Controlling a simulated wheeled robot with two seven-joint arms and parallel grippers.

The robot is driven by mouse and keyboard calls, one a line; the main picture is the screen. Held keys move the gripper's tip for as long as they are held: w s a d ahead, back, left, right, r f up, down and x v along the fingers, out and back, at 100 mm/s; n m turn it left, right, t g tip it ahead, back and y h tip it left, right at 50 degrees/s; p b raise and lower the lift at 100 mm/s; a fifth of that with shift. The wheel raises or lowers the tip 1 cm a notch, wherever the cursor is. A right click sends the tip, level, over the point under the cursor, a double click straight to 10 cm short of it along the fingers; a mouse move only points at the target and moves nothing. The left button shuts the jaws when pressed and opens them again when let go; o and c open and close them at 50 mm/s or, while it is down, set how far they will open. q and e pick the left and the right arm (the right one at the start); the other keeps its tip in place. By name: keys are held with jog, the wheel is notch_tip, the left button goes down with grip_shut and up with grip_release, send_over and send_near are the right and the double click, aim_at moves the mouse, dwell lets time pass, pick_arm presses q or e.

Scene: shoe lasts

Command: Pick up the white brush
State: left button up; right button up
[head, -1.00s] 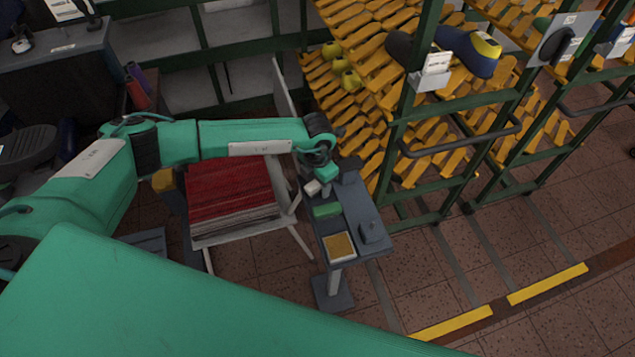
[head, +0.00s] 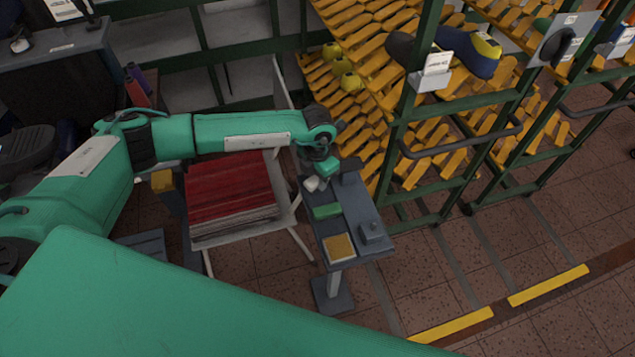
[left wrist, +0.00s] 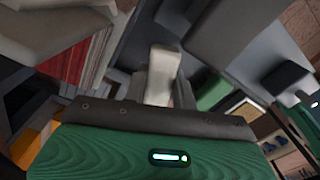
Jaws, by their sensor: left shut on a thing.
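The white brush (head: 312,183) is at the far end of the small grey stand (head: 352,210). In the left wrist view the brush (left wrist: 163,72) is pale and upright in the picture, between the jaws. My left gripper (head: 318,178) is shut on it. The gripper (left wrist: 158,90) hides the lower part of the brush in the wrist view. Whether the brush touches the stand cannot be told. My right gripper is not in view.
A green block (head: 326,211) and a tan pad in a tray (head: 339,247) lie on the stand nearer to me. A cart of red sheets (head: 230,187) stands to the left. A rack with yellow pegs (head: 440,165) is behind on the right.

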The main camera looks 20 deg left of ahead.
aim_at(308, 183)
pick_arm(q)
notch_tip(308, 183, up, 18)
jog(key=b, duration=0.4)
jog(key=s+a+m, duration=0.2)
jog(key=s+m, duration=0.1)
jog(key=m, duration=1.1)
jog(key=s+a+f+m, duration=0.1)
jog(key=s+a+m, duration=0.2)
jog(key=m, duration=1.2)
jog(key=shift+s+f, duration=0.25)
jog(key=shift+s, duration=0.45)
